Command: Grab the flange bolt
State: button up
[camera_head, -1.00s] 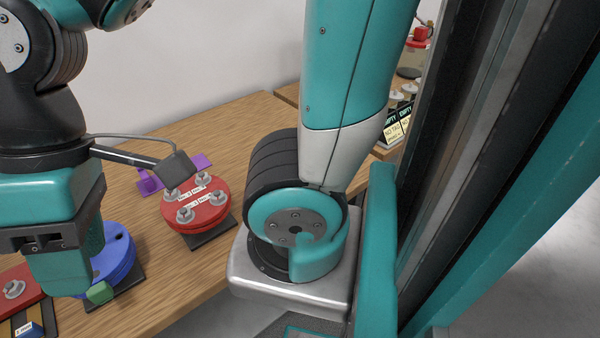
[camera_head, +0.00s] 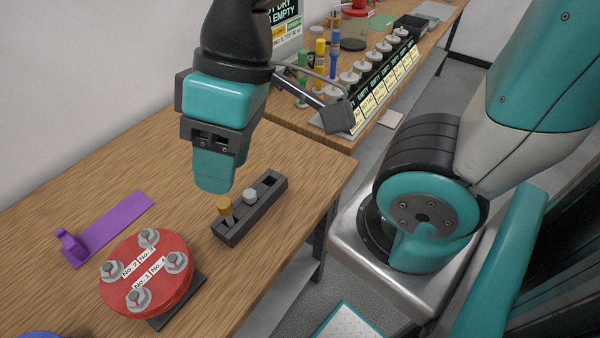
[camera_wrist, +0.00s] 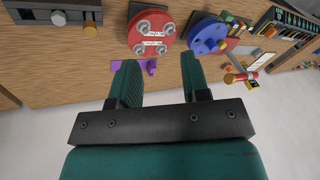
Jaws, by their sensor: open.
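A red round flange (camera_head: 140,268) sits on a dark base on the wooden table, with several grey bolts standing on it, such as one beside the No.2 label (camera_head: 112,271). A dark slotted holder (camera_head: 232,236) carries a grey-headed bolt (camera_head: 250,196) and a gold-topped piece (camera_head: 224,205). My gripper (camera_head: 213,182) appears above the table, behind the holder in the head view. In the wrist view my gripper (camera_wrist: 160,70) is open and empty, its fingers apart. The red flange (camera_wrist: 165,28) is beyond the fingertips, and the holder (camera_wrist: 30,16) is at upper left.
A purple bracket (camera_head: 110,228) lies left of the red flange. A blue disc (camera_wrist: 205,38) stands beside the flange in the wrist view. A rack of several labelled valves (camera_head: 372,85) is on the far table.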

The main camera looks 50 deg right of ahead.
aim_at(249, 195)
jog(key=z, duration=0.2)
jog(key=i, duration=0.5)
jog(key=k, duration=0.5)
jog(key=z, duration=2.6)
jog(key=k, duration=0.95)
jog(key=u, duration=1.35)
jog(key=i, duration=0.5)
